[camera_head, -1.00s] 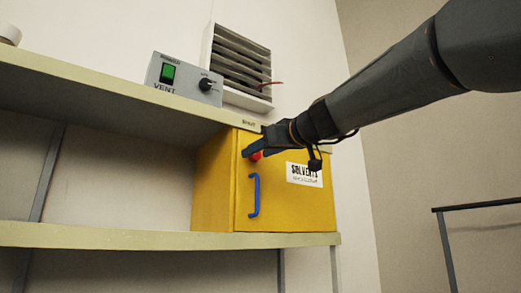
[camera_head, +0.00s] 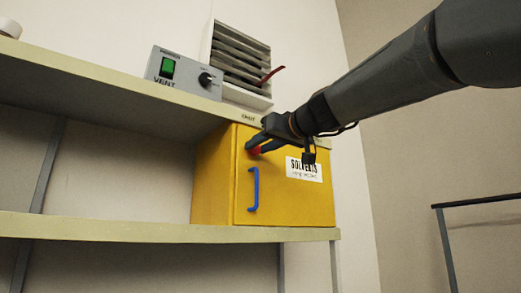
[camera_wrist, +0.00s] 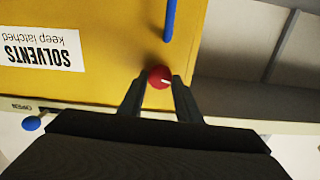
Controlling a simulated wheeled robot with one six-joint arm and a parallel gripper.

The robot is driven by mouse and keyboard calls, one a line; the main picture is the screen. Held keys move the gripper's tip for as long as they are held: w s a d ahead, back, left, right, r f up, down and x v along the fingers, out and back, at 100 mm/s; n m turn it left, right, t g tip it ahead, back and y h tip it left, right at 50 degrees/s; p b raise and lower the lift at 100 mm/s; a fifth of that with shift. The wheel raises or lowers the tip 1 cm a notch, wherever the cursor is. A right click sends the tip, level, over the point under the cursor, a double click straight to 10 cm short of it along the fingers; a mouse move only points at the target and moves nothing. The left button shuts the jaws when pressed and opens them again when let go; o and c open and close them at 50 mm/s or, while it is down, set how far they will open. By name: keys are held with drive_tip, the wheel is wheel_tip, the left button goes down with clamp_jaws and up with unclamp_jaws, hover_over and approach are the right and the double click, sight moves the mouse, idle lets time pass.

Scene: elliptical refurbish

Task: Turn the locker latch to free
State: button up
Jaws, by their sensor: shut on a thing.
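The yellow locker (camera_head: 285,205) stands on the lower shelf, its door shut, with a "SOLVENTS keep latched" label (camera_head: 305,169) and a blue handle (camera_head: 254,190). The red round latch knob (camera_wrist: 158,77) with a white mark is on the door above the handle. In the head view the latch is mostly hidden by my fingers. In the wrist view, which is upside down, my gripper (camera_wrist: 158,85) has one finger on each side of the knob and is shut on it. The white mark points roughly sideways in that view.
A grey VENT box (camera_head: 184,75) with a green switch and black knob stands on the upper shelf (camera_head: 100,85), by a louvred vent (camera_head: 240,65) with a red streamer. A blue ball-shaped thing (camera_wrist: 32,123) is near the "OPEN" lettering on the shelf edge.

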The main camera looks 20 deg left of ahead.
drive_tip(key=m+b, duration=0.1)
drive_tip(key=m, duration=0.2)
drive_tip(key=shift+m, duration=0.4)
drive_tip(key=m, duration=0.3)
drive_tip(key=shift+m, duration=0.3)
drive_tip(key=m, duration=0.3)
drive_tip(key=shift+d+m, duration=0.1)
drive_tip(key=shift+m, duration=0.2)
drive_tip(key=shift+w+f+m+p, duration=0.1)
drive_tip(key=shift+m+p, duration=0.35)
drive_tip(key=shift+m, duration=1.65)
drive_tip(key=o, duration=1.1)
drive_tip(key=shift+c, duration=0.2)
